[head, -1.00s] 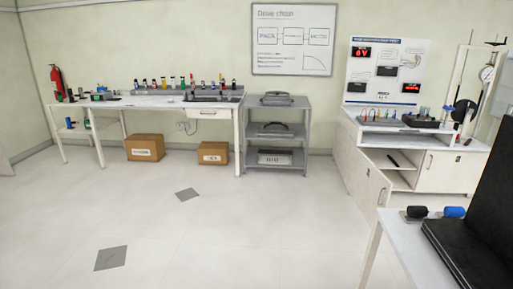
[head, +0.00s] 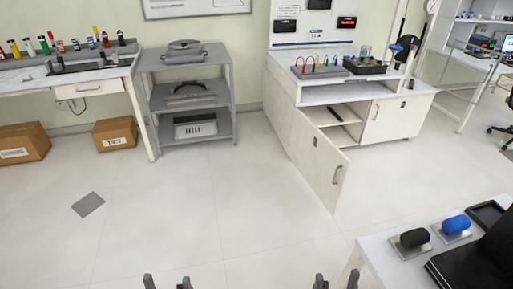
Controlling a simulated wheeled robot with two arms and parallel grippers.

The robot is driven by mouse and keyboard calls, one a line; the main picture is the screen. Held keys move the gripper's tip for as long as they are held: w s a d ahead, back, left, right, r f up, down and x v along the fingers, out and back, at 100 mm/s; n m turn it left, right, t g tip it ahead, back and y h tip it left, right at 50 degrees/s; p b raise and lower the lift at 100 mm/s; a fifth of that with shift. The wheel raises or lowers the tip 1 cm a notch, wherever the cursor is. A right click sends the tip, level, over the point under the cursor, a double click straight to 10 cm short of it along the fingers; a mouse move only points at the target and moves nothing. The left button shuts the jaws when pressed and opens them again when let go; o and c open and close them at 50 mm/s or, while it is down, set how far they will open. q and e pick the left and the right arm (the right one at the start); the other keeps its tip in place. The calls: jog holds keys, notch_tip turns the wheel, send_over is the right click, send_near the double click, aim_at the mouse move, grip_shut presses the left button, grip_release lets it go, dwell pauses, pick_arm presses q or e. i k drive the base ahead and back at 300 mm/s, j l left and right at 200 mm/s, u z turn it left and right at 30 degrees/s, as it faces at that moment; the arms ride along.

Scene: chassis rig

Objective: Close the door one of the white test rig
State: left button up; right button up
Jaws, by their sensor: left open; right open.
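The white test rig (head: 345,93) stands at the right of the head view, with displays and instruments on top. One cabinet door (head: 318,152) is swung open toward me and shows a handle near its free edge. Behind it the open compartment (head: 335,122) shows a shelf with a dark object. The other door (head: 395,118) to the right is shut. My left gripper (head: 167,283) and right gripper (head: 336,281) show only their fingertips at the bottom edge. Both are open and empty, well short of the rig.
A white table (head: 378,262) with a black and a blue knob is close at the lower right. A grey shelf cart (head: 187,102) stands left of the rig. A workbench (head: 100,78) and cardboard boxes (head: 115,134) are at the left. The middle floor is clear.

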aim_at(325, 167)
jog(key=i+z, duration=0.3)
jog(key=i, duration=0.2)
jog(key=i+j+z, duration=0.15)
jog(key=i+z, duration=0.15)
jog(key=i, duration=0.2)
jog(key=k+j, duration=0.1)
jog(key=i+j+z, duration=0.25)
jog(key=i+j, duration=0.55)
jog(key=i, duration=0.1)
